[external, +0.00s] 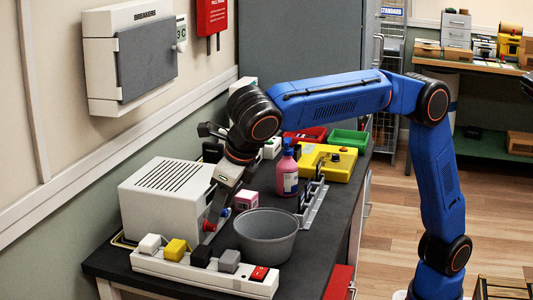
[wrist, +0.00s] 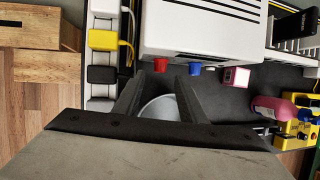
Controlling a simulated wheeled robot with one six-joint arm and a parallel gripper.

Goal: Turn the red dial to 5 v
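The white power supply box (external: 165,197) with a vented top stands on the dark bench. Its red dial (external: 208,225) and blue dial (external: 225,211) stick out of the front face. In the wrist view the red dial (wrist: 160,65) lies just beyond and between my fingertips, and the blue dial (wrist: 194,68) is just right of the right finger. My gripper (wrist: 159,87) is open with nothing between its fingers. In the external view my gripper (external: 219,207) points down in front of the box, close to the dials. The dial's markings and the voltage reading cannot be made out.
A grey bowl (external: 266,238) stands in front of the box, partly under my gripper in the wrist view. A power strip (external: 205,272) with several plugs lies along the near edge. A small pink box (external: 246,200), a pink bottle (external: 287,173) and a yellow device (external: 335,163) stand farther back.

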